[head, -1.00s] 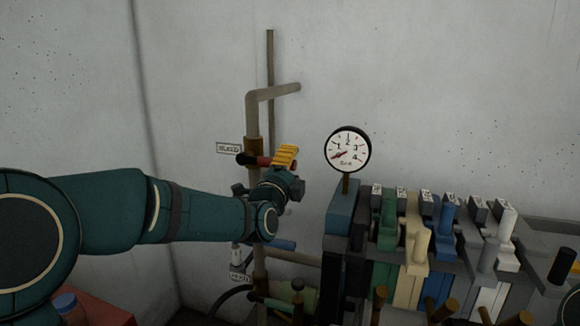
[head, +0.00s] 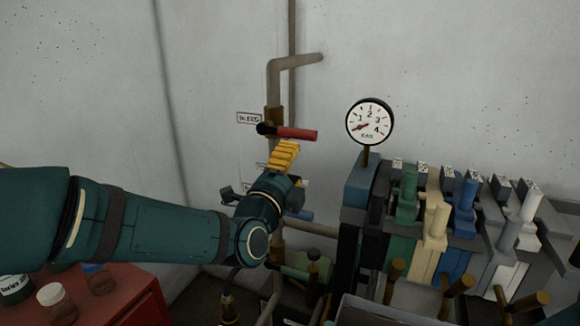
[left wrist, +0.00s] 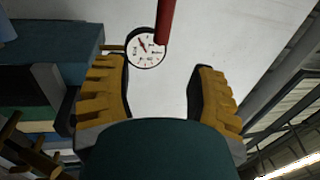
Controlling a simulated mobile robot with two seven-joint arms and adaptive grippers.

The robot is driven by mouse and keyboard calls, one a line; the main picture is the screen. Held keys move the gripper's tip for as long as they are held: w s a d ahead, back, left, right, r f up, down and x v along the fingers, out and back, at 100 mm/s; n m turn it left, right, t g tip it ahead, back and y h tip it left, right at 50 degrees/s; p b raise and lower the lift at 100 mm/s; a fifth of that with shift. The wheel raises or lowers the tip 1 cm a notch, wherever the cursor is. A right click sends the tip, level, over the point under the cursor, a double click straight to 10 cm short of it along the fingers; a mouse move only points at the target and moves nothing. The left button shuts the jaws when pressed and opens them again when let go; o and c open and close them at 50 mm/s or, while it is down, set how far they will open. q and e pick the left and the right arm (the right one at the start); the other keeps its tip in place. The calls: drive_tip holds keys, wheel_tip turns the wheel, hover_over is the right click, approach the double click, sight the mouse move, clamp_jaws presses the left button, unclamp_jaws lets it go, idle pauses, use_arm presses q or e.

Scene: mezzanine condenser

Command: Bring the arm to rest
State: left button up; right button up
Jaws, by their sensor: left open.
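My left arm (head: 165,225) reaches in from the left in the head view. Its yellow-fingered left gripper (head: 286,152) is just below the red lever handle (head: 297,134) on the bleed pipe. In the left wrist view the two yellow fingers stand wide apart with nothing between them (left wrist: 160,85). The red handle (left wrist: 165,22) shows beyond the fingertips there, apart from them. The lever lies about level, pointing right from its dark pivot. My right gripper is not in view.
A round gauge (head: 370,121) stands right of the pipe (head: 274,85), above a row of coloured valve blocks (head: 435,220). A blue handle (head: 299,215) is below the gripper. A red cabinet (head: 125,295) with jars is at the lower left.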

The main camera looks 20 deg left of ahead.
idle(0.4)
use_arm(q)
drive_tip(key=d+f+n+g, duration=0.2)
drive_tip(key=f+n+g, duration=0.2)
drive_tip(key=f, duration=1)
drive_tip(key=d+f+n+g, duration=0.2)
drive_tip(key=f+n+g, duration=0.3)
drive_tip(key=f, duration=0.9)
drive_tip(key=s+d+f+n+g+h, duration=0.1)
drive_tip(key=s+f+n+g, duration=0.3)
drive_tip(key=s+f, duration=0.6)
drive_tip(key=s+d+f+n+g+h, duration=0.1)
drive_tip(key=s+d+f+n+g, duration=0.2)
drive_tip(key=s+f, duration=0.7)
wheel_tip(320, 180, down, 3)
drive_tip(key=n+g, duration=0.2)
drive_tip(key=n, duration=0.2)
drive_tip(key=shift+s+n+g, duration=0.15)
drive_tip(key=shift+n+g, duration=0.15)
drive_tip(key=shift+n, duration=0.1)
